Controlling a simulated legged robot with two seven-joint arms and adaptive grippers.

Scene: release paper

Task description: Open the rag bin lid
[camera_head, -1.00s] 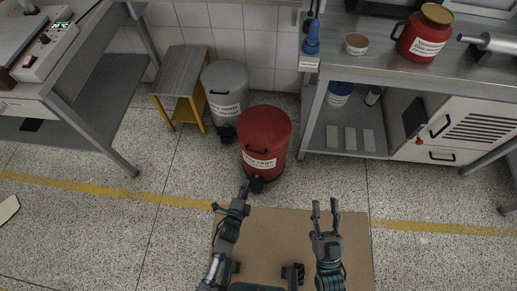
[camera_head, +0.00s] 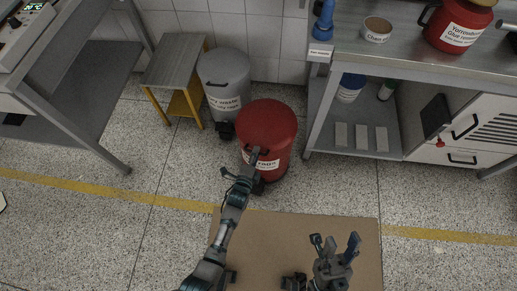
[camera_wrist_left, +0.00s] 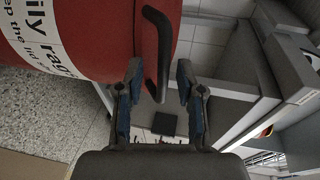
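The red rag bin (camera_head: 279,160) stands upright on the floor, with a white label on its front. Its domed red lid (camera_head: 267,120) is down. In the left wrist view the bin (camera_wrist_left: 115,35) fills the upper left, and its black bar handle (camera_wrist_left: 162,45) reaches down between my left fingertips. My left gripper (camera_wrist_left: 160,80) is open around the handle's end, with a gap on each side. In the head view my left gripper (camera_head: 254,158) is at the bin's front and hides part of the label. My right gripper (camera_head: 335,243) is open and empty over the brown mat.
A grey bin (camera_head: 226,85) and a yellow-legged step stool (camera_head: 177,63) stand left of the red bin. A metal workbench (camera_head: 385,65) with a lower shelf is at the right. A brown mat (camera_head: 300,230) lies in front. The floor between is clear.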

